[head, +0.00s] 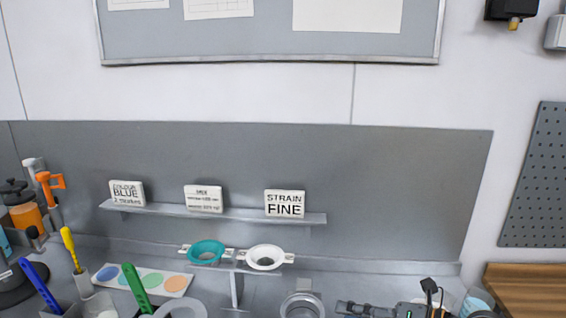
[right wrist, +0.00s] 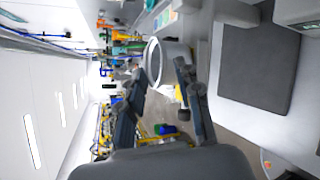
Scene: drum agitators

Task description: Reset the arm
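My right gripper (head: 345,308) comes in at the bottom edge of the head view, right of a round grey metal vessel (head: 302,304). My left gripper does not show.
A teal strainer (head: 206,252) and a white strainer (head: 265,257) sit on a stand. Behind is a shelf (head: 240,215) with several signs, one reading "STRAIN FINE" (head: 285,204). A colour-dot palette (head: 142,279) and upright tools stand left. A wooden surface (head: 530,292) is right.

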